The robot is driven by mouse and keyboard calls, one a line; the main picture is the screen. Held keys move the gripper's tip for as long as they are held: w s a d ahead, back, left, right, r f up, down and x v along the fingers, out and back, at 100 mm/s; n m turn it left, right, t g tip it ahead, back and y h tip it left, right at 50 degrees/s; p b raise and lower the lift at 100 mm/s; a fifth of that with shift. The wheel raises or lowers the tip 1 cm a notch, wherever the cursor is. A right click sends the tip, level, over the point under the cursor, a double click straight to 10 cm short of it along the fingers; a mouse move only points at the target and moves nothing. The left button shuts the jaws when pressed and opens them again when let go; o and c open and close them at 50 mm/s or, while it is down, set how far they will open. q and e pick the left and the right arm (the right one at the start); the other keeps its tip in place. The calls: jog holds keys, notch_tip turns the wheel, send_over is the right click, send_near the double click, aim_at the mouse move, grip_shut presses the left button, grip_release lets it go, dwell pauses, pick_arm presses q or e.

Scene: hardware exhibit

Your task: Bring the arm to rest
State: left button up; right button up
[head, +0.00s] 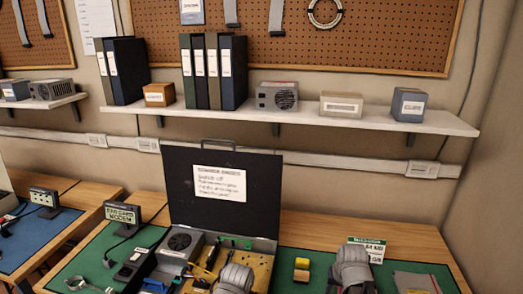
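Two grey, rounded, ribbed shapes stand at the bottom edge and appear to be my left gripper (235,277) and my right gripper (352,266). The left one is in front of the open black case (222,183), over its tan tool panel. The right one is over the green mat (318,262), right of the case. Their fingers cannot be made out, so whether they are open or shut does not show. I see nothing held in either.
A power supply (180,245) and small tools lie in the case. A wall shelf (330,117) holds binders and boxes.

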jog(key=s+a+n+g, duration=0.1)
jog(key=s+a+n, duration=0.2)
jog(key=a, duration=0.6)
jog(key=s+a+n+g+h, duration=0.1)
jog(key=s+a+n+g, duration=0.1)
jog(key=s+a, duration=0.6)
jog(key=shift+a+f+n, duration=0.3)
jog(key=shift+a+n, duration=0.6)
jog(key=shift+a, duration=0.05)
